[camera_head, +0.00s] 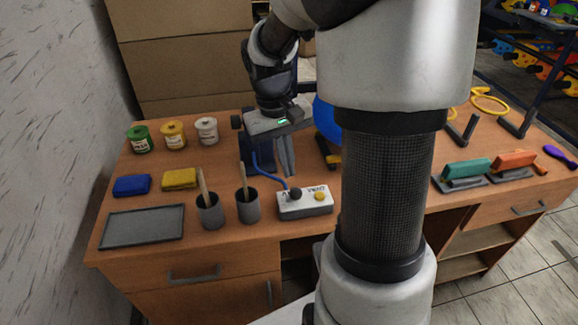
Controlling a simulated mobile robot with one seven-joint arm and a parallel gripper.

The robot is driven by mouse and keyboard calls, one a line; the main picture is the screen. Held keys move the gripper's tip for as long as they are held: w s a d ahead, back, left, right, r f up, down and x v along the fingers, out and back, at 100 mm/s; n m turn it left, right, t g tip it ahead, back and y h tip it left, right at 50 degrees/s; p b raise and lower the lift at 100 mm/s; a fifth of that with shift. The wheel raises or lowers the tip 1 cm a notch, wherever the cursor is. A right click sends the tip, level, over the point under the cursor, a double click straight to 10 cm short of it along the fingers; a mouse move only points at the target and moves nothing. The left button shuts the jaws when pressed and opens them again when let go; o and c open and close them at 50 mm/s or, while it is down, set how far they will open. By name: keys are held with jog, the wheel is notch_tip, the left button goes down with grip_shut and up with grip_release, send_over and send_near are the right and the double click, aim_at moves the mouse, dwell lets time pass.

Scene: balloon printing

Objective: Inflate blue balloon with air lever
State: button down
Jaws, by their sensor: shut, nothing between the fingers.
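The white control box (305,207) sits near the table's front edge. It has a black-knobbed lever (295,194), a yellow button (320,196) and a partly readable label that includes "VENT". A blue hose (267,174) runs from it toward a dark stand (247,148). The blue balloon (324,118) shows only as a strip; my arm hides the rest, so its size is unclear. My gripper (287,168) points down, shut and empty, behind the box and apart from the lever knob in the picture.
Two dark cups (210,217) with sticks stand left of the box, near a grey tray (142,227). Blue (131,185) and yellow pads (180,178) and several paint jars (173,135) are farther left. Green (467,168) and orange-handled tools (514,161) lie at right.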

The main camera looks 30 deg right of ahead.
notch_tip(320, 180, up, 11)
jog(key=a, duration=0.1)
jog(key=shift+a+f, duration=0.2)
jog(key=shift+a, duration=0.1)
jog(key=shift+w, duration=0.1)
